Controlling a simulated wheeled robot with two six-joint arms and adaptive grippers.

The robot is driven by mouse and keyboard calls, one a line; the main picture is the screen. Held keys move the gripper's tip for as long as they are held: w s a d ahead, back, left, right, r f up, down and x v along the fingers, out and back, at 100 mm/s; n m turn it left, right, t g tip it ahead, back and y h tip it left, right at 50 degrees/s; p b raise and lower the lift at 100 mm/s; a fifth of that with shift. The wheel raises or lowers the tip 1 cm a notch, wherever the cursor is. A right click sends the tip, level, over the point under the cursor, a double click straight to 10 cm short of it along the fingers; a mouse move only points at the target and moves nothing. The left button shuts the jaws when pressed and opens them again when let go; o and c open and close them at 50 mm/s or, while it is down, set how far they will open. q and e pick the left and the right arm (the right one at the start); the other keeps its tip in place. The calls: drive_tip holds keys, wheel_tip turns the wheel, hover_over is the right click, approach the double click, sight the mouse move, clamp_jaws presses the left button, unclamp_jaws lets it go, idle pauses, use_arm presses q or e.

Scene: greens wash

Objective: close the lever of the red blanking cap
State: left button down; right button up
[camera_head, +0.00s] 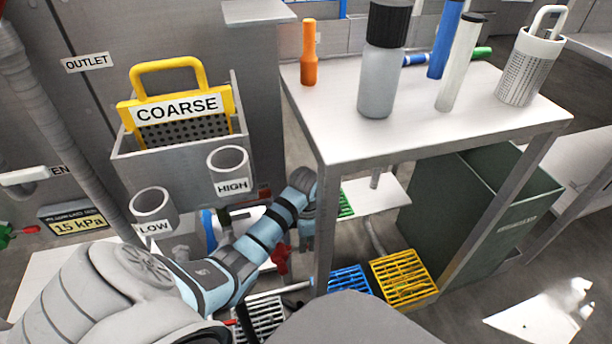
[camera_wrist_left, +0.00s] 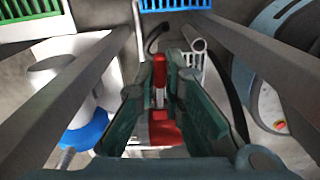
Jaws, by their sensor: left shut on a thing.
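In the head view my left arm reaches down beside the table, and the left gripper (camera_head: 307,232) shows partly behind the table's front leg. A red part (camera_head: 281,259) shows just left of that leg; I cannot tell if it is the cap. The lever's exact angle is unclear. My right gripper is not in view.
A table (camera_head: 330,135) with bottles and an orange-handled tool stands right of my arm; its leg is close to the gripper. Blue (camera_head: 349,279) and yellow (camera_head: 404,278) crates lie below. The HIGH (camera_head: 229,170) and LOW (camera_head: 153,212) cups and the COARSE screen (camera_head: 178,105) are left.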

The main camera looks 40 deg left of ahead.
use_arm(q)
drive_tip(key=shift+s+d+m, duration=0.15)
drive_tip(key=shift+d+m, duration=0.05)
drive_tip(key=shift+m, duration=0.4)
drive_tip(key=shift+s+d+m+p, duration=0.25)
drive_tip(key=shift+s+m, duration=0.25)
drive_tip(key=shift+m, duration=0.85)
drive_tip(key=shift+s+d+m+p, duration=0.25)
drive_tip(key=shift+s+m, duration=0.25)
drive_tip(key=shift+m, duration=0.9)
drive_tip(key=shift+s+d+m+p, duration=0.15)
drive_tip(key=shift+s+m+p, duration=0.3)
drive_tip(key=shift+m, duration=0.9)
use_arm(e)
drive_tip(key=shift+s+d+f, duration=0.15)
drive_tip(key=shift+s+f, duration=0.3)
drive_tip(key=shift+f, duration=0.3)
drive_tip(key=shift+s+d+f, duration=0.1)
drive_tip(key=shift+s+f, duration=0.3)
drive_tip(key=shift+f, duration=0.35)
use_arm(q)
drive_tip(key=c, duration=1.7)
unclamp_jaws()
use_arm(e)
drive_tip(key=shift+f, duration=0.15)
